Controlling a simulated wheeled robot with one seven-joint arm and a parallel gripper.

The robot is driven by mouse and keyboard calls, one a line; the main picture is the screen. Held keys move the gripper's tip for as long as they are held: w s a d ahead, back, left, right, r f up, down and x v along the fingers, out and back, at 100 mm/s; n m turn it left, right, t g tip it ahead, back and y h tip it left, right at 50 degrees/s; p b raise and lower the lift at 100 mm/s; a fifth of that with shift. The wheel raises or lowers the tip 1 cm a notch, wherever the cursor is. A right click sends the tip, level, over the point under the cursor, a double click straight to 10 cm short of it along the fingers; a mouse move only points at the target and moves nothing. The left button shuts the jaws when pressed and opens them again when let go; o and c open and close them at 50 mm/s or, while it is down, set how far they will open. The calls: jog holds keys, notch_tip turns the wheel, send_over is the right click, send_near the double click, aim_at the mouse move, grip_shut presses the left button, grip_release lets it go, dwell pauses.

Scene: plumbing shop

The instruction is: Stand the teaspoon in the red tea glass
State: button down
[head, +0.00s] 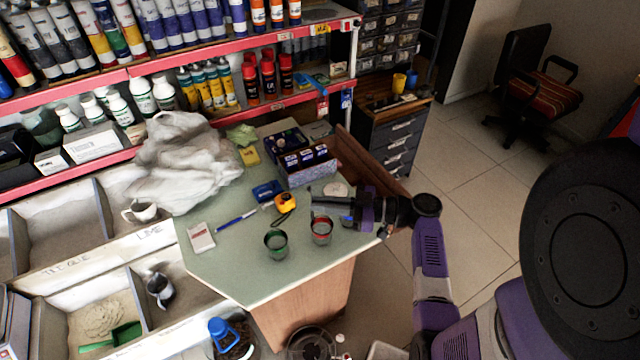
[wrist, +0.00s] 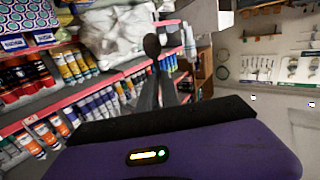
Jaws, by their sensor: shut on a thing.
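The red tea glass (head: 321,232) stands on the green table top, near its front right edge. My gripper (head: 322,198) reaches in from the right, just above and behind the glass. In the wrist view, my gripper (wrist: 158,88) is shut on the teaspoon (wrist: 152,46), whose dark, rounded end shows beyond the fingertips. The rest of the spoon is hidden by the fingers. In the head view the spoon is too small and dark to make out clearly, so I cannot tell whether it reaches into the glass.
A green tea glass (head: 276,244) stands just left of the red one. A yellow tape measure (head: 285,202), a blue pen (head: 236,221) and a patterned box (head: 308,170) are close by. A white plastic bag (head: 185,165) lies at the back left.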

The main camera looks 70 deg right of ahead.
notch_tip(320, 180, up, 2)
jog(key=s+d+m+t+h, duration=0.1)
jog(key=s+d+h, duration=0.1)
jog(key=d, duration=0.1)
jog(key=b, duration=0.4)
send_over(331, 229)
jog(key=shift+s+a+f, duration=0.1)
jog(key=shift+a+f, duration=0.05)
jog(key=shift+f, duration=2.95)
notch_tip(331, 229, down, 7)
jog(key=b, duration=0.7)
jog(key=shift+r, duration=0.2)
jog(key=c, duration=1.5)
grip_release()
jog(key=s+d+b, duration=0.1)
jog(key=s+b, duration=0.1)
jog(key=s, duration=0.5)
jog(key=shift+s, duration=0.35)
